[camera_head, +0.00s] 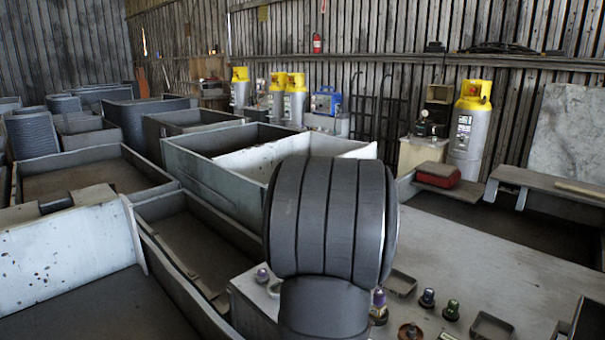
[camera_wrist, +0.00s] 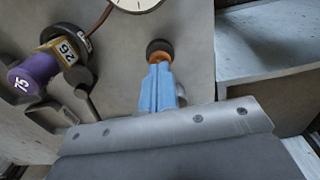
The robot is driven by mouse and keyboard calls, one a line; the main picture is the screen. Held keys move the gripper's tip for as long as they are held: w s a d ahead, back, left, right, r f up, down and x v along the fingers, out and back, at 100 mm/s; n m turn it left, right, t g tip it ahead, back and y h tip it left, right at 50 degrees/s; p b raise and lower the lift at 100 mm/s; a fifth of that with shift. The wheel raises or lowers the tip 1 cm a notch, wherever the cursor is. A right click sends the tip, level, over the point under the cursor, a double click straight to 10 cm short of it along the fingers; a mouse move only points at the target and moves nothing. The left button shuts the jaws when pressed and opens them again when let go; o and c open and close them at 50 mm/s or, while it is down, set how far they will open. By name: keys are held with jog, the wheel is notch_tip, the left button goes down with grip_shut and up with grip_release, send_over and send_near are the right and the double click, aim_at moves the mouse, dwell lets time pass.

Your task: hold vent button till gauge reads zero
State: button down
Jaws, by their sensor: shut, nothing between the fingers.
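In the wrist view my gripper (camera_wrist: 159,70) has blue fingers pressed together with nothing between them. Their tips meet or overlap a round button (camera_wrist: 159,48) with a dark rim and an orange middle; I cannot tell whether it is pushed in. The gauge (camera_wrist: 136,4) is cut off by the top edge. Only the lower part of its white dial shows, and I cannot read a needle. In the head view my own dark ribbed arm fills the centre foreground, and the gripper is hidden.
A purple knob (camera_wrist: 36,72) marked 75 and a yellow tag (camera_wrist: 66,50) marked 26 stand left of the fingers. In the head view, small knobs (camera_head: 427,298) and shallow trays (camera_head: 491,326) sit on the grey bench (camera_head: 480,265). Open metal bins (camera_head: 90,170) fill the left.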

jog(key=shift+r, duration=2.8)
